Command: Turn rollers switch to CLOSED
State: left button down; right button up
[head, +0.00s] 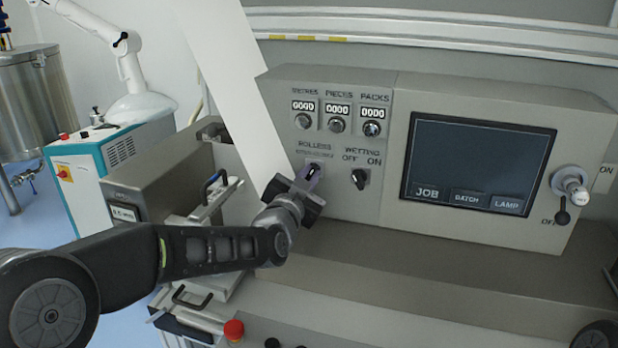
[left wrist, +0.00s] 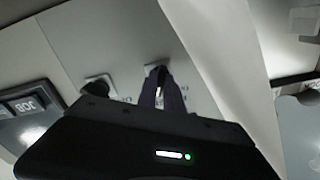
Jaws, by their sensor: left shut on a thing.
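The rollers switch (head: 313,169) is a small dark knob on the grey control panel, under the ROLLERS label and left of the wetting switch (head: 360,178). My left gripper (head: 311,177) is at the rollers switch, its fingers shut on the knob. In the left wrist view the two fingers (left wrist: 160,92) reach to the dark knob (left wrist: 157,73) on its pale plate. The fingers and hand partly cover the knob and its lettering, so I cannot tell its setting. My right gripper is not clearly in view.
Three counters with knobs (head: 337,124) sit above the switches. A dark screen (head: 477,163) and a lever (head: 571,186) are to the right. A slanted white web (head: 235,90) passes left of the panel. A red button (head: 233,329) is on the front below.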

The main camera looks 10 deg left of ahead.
pick_arm(q)
jog(key=shift+m, duration=0.5)
jog(key=c, duration=1.5)
grip_release()
jog(key=s, duration=0.2)
jog(key=s+b, duration=0.1)
jog(key=s, duration=0.4)
jog(key=shift+s+a, duration=0.25)
jog(key=shift+s, duration=0.15)
jog(key=shift+f, duration=0.1)
